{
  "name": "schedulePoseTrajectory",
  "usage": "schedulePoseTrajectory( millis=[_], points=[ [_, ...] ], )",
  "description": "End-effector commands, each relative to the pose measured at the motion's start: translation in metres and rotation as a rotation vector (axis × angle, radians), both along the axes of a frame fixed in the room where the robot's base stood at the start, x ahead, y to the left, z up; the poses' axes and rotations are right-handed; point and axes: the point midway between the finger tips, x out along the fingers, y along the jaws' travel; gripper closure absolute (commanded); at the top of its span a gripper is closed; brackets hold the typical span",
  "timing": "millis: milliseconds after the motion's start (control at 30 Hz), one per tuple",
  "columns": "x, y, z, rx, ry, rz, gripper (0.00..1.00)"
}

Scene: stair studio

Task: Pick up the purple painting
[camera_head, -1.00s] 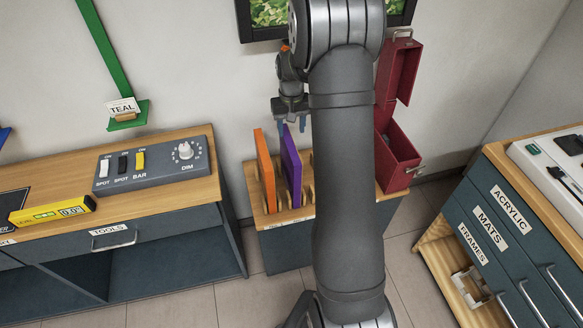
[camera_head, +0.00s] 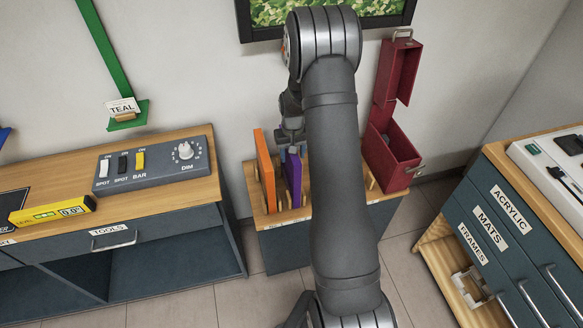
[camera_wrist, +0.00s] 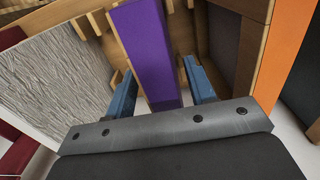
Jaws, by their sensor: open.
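The purple painting (camera_head: 293,178) stands upright in a slot of the wooden rack (camera_head: 265,218) on the low cabinet. In the head view its upper part is partly covered by my gripper (camera_head: 291,150). In the wrist view the purple painting (camera_wrist: 150,55) shows as a purple edge running between the two blue fingers of my gripper (camera_wrist: 160,88). The fingers are open, one on each side of it. I see a gap beside the right finger; whether the left finger touches is unclear.
An orange panel (camera_head: 265,170) stands in the rack just left of the purple one. An open dark red box (camera_head: 395,155) is at the rack's right. A counter with a dimmer panel (camera_head: 152,166) is at left, a labelled drawer cabinet (camera_head: 490,230) at right.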

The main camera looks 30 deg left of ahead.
Motion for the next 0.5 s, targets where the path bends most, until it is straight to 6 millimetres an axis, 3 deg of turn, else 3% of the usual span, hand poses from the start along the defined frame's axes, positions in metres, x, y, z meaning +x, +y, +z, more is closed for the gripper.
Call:
schedulePoseTrajectory(
  millis=[133, 367, 500],
  points=[
    [0.0001, 0.0001, 0.0007, 0.001, -0.001, 0.000, 0.54],
    [0.0001, 0.0001, 0.0009, 0.001, -0.001, 0.000, 0.99],
    [0.0004, 0.0002, 0.0012, 0.001, -0.001, 0.000, 1.00]
  ],
)
